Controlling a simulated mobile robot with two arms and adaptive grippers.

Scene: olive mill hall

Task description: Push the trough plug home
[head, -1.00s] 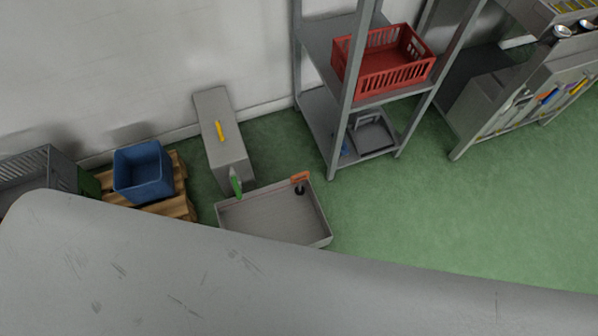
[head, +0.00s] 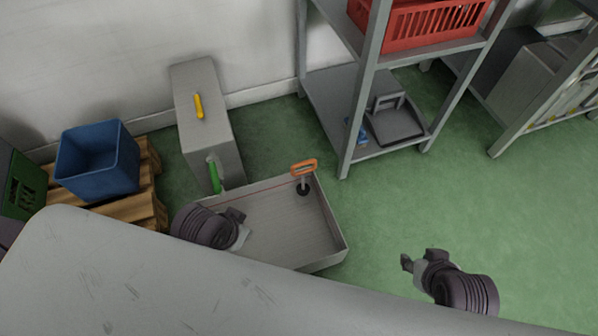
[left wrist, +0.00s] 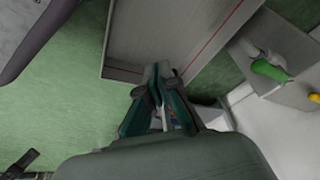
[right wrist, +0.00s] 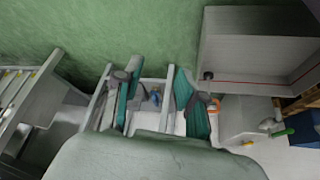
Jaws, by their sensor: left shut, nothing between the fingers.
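The trough (head: 285,235) is a shallow grey open basin on the green floor, with a red line along its inner wall. The trough plug (head: 303,183), a black disc with a pale stem and an orange handle, stands in its back right corner; how deep it sits cannot be told. My right gripper (head: 406,262) is open and empty, right of the trough.
A grey cabinet box with a yellow handle (head: 198,106) and a green lever (head: 213,175) stands behind the trough. A blue bin (head: 97,160) on a pallet (head: 135,207) is at left. A shelf rack (head: 357,110) with a red crate (head: 425,25) stands back right. Floor at right is clear.

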